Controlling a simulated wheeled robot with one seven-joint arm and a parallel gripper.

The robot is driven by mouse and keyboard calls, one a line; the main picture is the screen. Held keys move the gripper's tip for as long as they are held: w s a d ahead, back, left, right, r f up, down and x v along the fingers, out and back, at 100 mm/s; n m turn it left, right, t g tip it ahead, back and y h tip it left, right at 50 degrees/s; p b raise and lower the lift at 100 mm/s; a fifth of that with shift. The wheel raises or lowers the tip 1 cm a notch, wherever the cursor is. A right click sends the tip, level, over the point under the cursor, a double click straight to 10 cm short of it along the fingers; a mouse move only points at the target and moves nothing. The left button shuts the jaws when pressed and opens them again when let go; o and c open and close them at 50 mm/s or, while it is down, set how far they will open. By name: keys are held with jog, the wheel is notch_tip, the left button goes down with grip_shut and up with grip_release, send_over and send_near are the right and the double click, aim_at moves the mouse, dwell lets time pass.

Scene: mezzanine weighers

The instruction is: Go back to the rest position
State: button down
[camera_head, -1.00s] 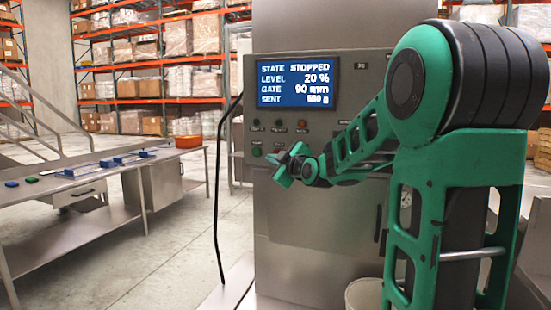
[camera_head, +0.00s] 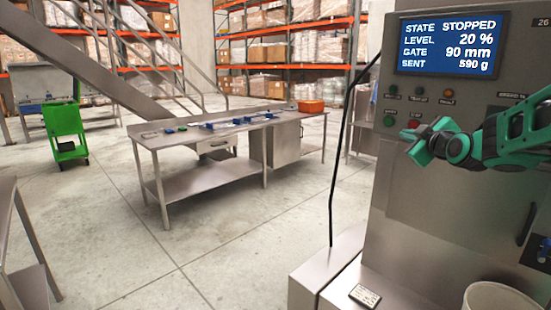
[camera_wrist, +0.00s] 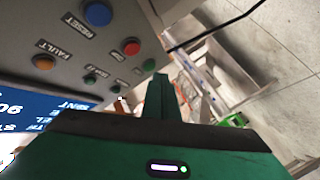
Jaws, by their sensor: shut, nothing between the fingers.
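My gripper (camera_head: 423,147) is shut and empty. In the head view it is in front of the steel machine's control panel (camera_head: 480,88), level with its lower row of buttons. Whether it touches the panel cannot be told there. In the wrist view my shut fingers (camera_wrist: 159,98) point toward the panel's edge, close to a green button (camera_wrist: 149,65) and a red button (camera_wrist: 131,46). The panel's screen (camera_head: 452,45) reads STATE STOPPED, LEVEL 20 %, GATE 90 mm, SENT 590 g.
A steel table (camera_head: 205,182) with blue trays and an orange bin (camera_head: 311,106) stands mid-room. A green cart (camera_head: 65,130) is at the left. A black cable (camera_head: 340,150) hangs beside the machine. A white bucket (camera_head: 500,298) stands at lower right. The floor between is clear.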

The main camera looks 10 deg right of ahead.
jog(key=s+a+f+m+g, duration=0.2)
jog(key=s+f+m+g, duration=0.5)
jog(key=s+f, duration=0.9)
jog(key=s+a+f+m+g, duration=0.1)
jog(key=s+f+m+g, duration=0.1)
jog(key=s, duration=0.7)
jog(key=s+a+f+m+g+y, duration=0.1)
jog(key=s+a+f+m+g, duration=0.1)
jog(key=s, duration=0.7)
jog(key=s+a+f+m+g+y, duration=0.1)
jog(key=s+a+f+m+g, duration=0.1)
jog(key=s, duration=0.7)
notch_tip(320, 180, down, 2)
jog(key=m+g, duration=0.1)
jog(key=g, duration=0.2)
jog(key=shift+s+m+g, duration=0.3)
jog(key=shift+w+f, duration=0.25)
jog(key=shift+w, duration=0.45)
